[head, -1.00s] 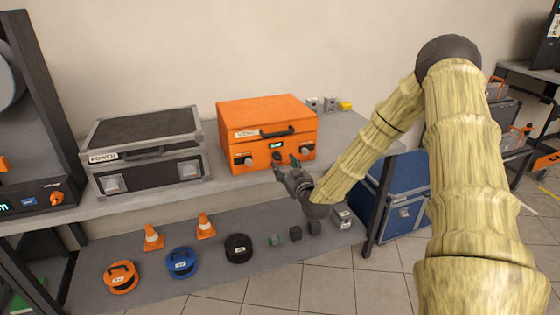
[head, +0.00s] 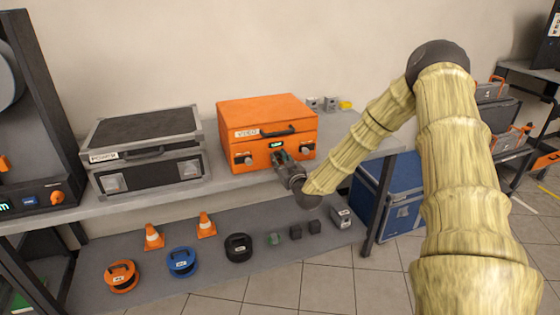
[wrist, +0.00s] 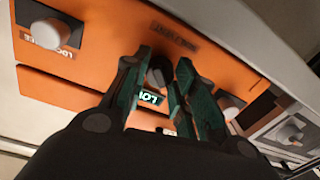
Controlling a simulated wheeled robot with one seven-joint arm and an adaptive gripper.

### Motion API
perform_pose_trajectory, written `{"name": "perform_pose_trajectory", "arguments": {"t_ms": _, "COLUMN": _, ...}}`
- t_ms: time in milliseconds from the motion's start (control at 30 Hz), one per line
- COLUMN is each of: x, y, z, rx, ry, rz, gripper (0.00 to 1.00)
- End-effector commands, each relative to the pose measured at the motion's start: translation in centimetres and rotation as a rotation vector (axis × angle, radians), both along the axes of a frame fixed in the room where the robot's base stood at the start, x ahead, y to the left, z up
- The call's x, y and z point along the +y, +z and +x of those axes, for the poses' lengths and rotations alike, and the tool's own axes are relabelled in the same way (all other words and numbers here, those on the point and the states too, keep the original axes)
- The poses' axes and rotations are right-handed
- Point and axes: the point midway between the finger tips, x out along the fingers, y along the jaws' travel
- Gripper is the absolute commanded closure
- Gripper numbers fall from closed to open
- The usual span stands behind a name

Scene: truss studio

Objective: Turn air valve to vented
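An orange case (head: 262,112) stands on the upper shelf with a small lit green display (head: 277,144) on its front. Below the display is a dark round knob, probably the air valve; in the head view my gripper hides it. My gripper (head: 280,156) is at the case front. In the wrist view the knob (wrist: 155,76) shows between the green fingertips of my gripper (wrist: 164,62). The fingers are apart, and I cannot tell whether they touch the knob. A dark label (wrist: 175,38) near the knob is too blurred to read.
Grey latches (head: 307,152) (wrist: 47,34) flank the knob. A black case (head: 145,140) stands left on the shelf. A blue case (head: 400,190) stands right. Small items (head: 330,104) sit behind the orange case.

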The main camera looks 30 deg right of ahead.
Motion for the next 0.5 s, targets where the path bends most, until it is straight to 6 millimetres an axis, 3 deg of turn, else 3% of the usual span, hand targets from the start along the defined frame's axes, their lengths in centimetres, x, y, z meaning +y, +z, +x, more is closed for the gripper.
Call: {"name": "perform_pose_trajectory", "arguments": {"t_ms": 500, "x": -0.17, "y": -0.16, "z": -0.05, "rx": -0.030, "ry": -0.002, "rz": 0.116, "gripper": 0.96}}
